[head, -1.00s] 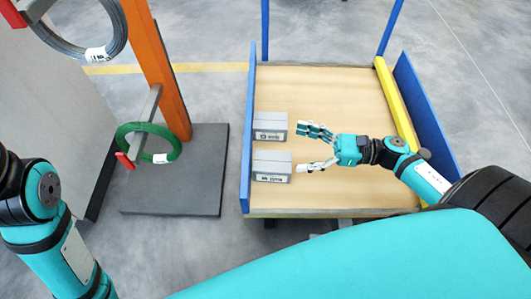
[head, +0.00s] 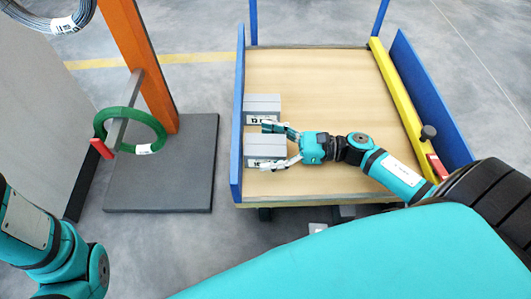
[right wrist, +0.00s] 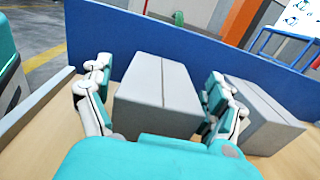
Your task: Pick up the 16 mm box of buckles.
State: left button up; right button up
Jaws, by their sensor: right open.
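Two grey boxes with white labels lie on the wooden cart deck, beside its blue left wall. The nearer box (head: 258,150) has a label that seems to start with 1; the rest is not clear. The farther box (head: 262,103) has a label that looks like 12 or 13. My right gripper (head: 270,147) is open, its fingers on either side of the nearer box. In the right wrist view this box (right wrist: 158,92) lies between the spread fingers, and the other box (right wrist: 262,115) is just outside the right finger. My left gripper is out of view.
The cart's blue left wall (head: 237,120) is close beyond the boxes. A yellow bar (head: 395,90) and a blue wall are at the right. The deck (head: 325,90) is otherwise clear. A green coil (head: 105,120) hangs on an orange post's arm at the left.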

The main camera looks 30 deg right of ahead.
jog(key=shift+w+a, duration=0.2)
jog(key=shift+a, duration=0.15)
jog(key=c, duration=1.6)
